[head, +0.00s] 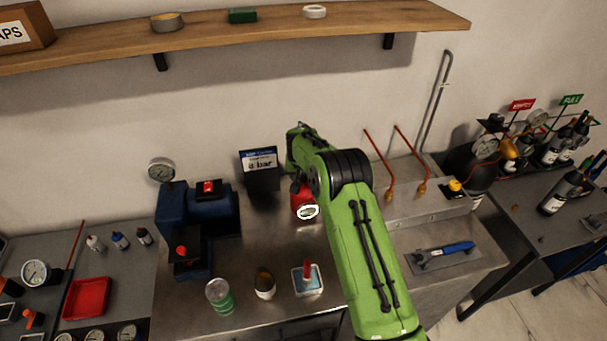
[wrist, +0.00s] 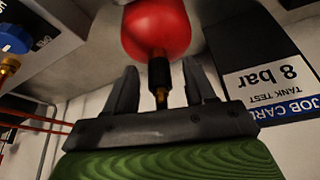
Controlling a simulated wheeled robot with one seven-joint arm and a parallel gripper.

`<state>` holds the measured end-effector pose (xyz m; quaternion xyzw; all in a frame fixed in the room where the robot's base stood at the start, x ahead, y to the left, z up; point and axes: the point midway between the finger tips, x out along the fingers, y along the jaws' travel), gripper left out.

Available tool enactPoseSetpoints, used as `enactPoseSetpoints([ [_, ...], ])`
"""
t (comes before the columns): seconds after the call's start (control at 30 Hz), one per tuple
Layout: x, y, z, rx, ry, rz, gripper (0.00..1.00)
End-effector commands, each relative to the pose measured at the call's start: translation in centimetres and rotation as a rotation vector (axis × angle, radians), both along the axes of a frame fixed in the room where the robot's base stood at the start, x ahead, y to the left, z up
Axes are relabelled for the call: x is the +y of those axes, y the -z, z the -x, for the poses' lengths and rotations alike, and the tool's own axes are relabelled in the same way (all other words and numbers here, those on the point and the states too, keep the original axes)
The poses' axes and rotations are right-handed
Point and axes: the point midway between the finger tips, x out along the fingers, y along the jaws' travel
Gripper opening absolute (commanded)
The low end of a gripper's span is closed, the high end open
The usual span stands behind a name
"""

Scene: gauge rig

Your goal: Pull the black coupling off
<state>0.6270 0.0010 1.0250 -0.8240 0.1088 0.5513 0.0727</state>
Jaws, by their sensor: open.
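In the wrist view, a black coupling (wrist: 158,74) with a brass end (wrist: 161,98) projects from a rounded red body (wrist: 156,28). My gripper (wrist: 161,67) is open, with one finger on each side of the coupling. Gaps show between the coupling and both fingers. The brass end points toward the gripper's palm. In the head view, the red body (head: 302,199) shows partly, with a white-rimmed dial-like disc (head: 308,212) at its front. My green arm hides the coupling and the fingers there.
A job card reading 8 bar (head: 261,162) stands close by at the left; it also shows in the wrist view (wrist: 270,78). Blue blocks with red knobs (head: 208,205) stand further left. A green-banded jar (head: 219,296) is in front. A wooden shelf (head: 230,32) runs above.

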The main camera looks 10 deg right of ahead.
Motion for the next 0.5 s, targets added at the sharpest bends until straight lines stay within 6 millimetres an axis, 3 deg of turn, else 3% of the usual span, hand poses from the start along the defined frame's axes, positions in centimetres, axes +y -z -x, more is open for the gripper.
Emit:
enactPoseSetpoints([
  [0.3,-0.08,0.51,-0.22,-0.001,0.0,0.0,0.54],
  [0.5,-0.08,0.5,-0.21,-0.001,0.0,0.0,0.24],
])
